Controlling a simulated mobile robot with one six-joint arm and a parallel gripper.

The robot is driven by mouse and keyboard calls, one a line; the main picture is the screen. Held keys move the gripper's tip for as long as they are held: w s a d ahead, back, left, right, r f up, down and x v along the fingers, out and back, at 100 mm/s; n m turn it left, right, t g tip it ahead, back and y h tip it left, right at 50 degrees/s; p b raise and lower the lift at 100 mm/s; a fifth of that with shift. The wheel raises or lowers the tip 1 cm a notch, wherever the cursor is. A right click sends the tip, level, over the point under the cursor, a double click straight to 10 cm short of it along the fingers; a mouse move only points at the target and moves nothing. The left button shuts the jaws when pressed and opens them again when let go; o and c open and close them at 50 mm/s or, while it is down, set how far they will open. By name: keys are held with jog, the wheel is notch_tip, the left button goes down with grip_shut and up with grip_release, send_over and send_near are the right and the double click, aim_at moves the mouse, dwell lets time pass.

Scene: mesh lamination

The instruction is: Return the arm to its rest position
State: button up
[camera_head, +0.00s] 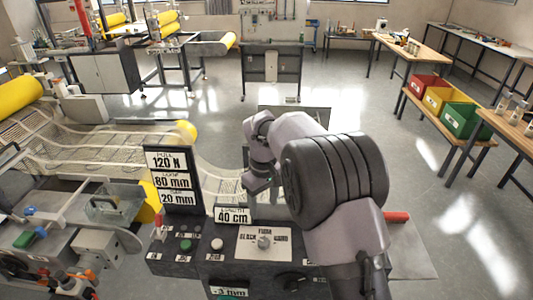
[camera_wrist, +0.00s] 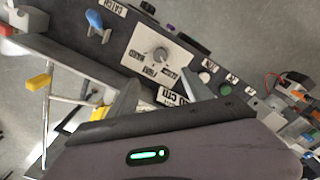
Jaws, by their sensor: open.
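My arm (camera_head: 335,170) reaches over the front of the machine's control panel in the head view, bent at its large dark joint. My gripper (camera_head: 258,190) is beyond that joint, above the panel area and partly hidden by my own links. It is open and I see nothing held in it.
The black sign (camera_head: 172,180) and the length sign (camera_head: 233,214) stand close to my arm's left. A red handle (camera_head: 397,217) is at its right. Red, yellow and green bins (camera_head: 466,119) stand on the right bench. The floor (camera_head: 420,160) between is clear.

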jog(key=s+d+r+m+t+y+b, duration=0.1)
jog(key=s+d+r+m+b, duration=0.3)
jog(key=s, duration=0.3)
jog(key=s+d+r+m+t+y+b, duration=0.1)
jog(key=s+d+r+m+t+b, duration=0.15)
jog(key=s+d+r, duration=0.35)
jog(key=s+d+f+m+t+b, duration=0.1)
jog(key=s+f+m+b, duration=0.1)
jog(key=s, duration=0.7)
jog(key=s+d+f+m+t+b, duration=0.1)
jog(key=s+f+m+b, duration=0.2)
jog(key=s, duration=0.5)
jog(key=shift+s+d+f+m, duration=0.15)
jog(key=shift+s+f+m, duration=0.25)
jog(key=shift+m, duration=0.15)
